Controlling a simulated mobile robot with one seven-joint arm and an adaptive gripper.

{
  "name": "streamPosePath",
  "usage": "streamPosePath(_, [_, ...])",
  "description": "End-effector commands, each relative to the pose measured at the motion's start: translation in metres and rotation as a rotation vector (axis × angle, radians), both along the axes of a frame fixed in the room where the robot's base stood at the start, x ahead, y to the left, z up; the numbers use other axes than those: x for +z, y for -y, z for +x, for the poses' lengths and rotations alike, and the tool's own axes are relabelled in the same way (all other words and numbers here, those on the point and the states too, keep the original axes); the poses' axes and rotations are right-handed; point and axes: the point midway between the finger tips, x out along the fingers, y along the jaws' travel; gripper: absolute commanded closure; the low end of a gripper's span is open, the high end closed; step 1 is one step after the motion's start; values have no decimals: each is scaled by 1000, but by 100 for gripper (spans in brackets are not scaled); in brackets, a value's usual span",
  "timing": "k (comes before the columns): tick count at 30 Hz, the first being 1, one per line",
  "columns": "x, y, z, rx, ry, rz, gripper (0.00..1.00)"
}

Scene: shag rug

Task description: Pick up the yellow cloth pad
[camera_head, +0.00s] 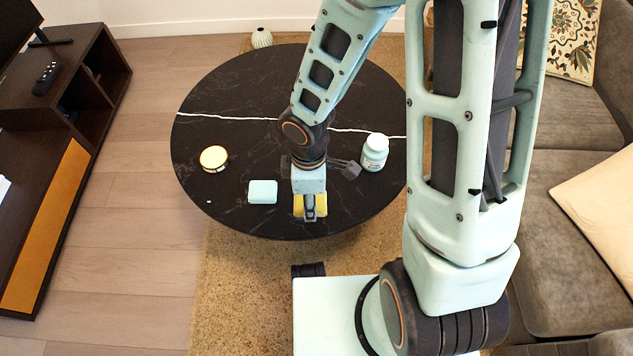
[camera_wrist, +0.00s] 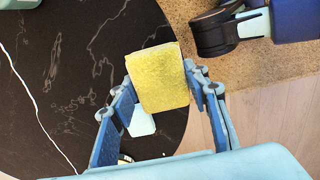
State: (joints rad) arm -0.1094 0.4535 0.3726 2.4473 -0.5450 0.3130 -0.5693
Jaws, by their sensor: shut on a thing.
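The yellow cloth pad (camera_wrist: 160,78) is between the two fingers of my gripper (camera_wrist: 160,95) in the wrist view. My gripper is shut on it, with a finger against each side. In the head view the pad (camera_head: 300,206) shows yellow beside my gripper (camera_head: 310,212), partly covered by it, near the front edge of the round black table (camera_head: 250,90). I cannot tell whether the pad touches the table top.
On the table, a light blue pad-like block (camera_head: 262,192) lies just left of my gripper. A dark cabinet (camera_head: 75,90) is at left, a grey sofa (camera_head: 575,220) at right.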

Motion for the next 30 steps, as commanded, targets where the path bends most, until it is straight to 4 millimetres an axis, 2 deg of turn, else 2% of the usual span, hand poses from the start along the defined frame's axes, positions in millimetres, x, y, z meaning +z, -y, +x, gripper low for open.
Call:
streamPosePath(1, [9, -5, -14, 7, 3, 0, 81])
streamPosePath(4, [21, -12, -39, 6, 4, 0, 81])
streamPosePath(18, [26, -17, -53, 1, 1, 0, 81])
streamPosePath(30, [25, -17, -55, -1, 1, 1, 81])
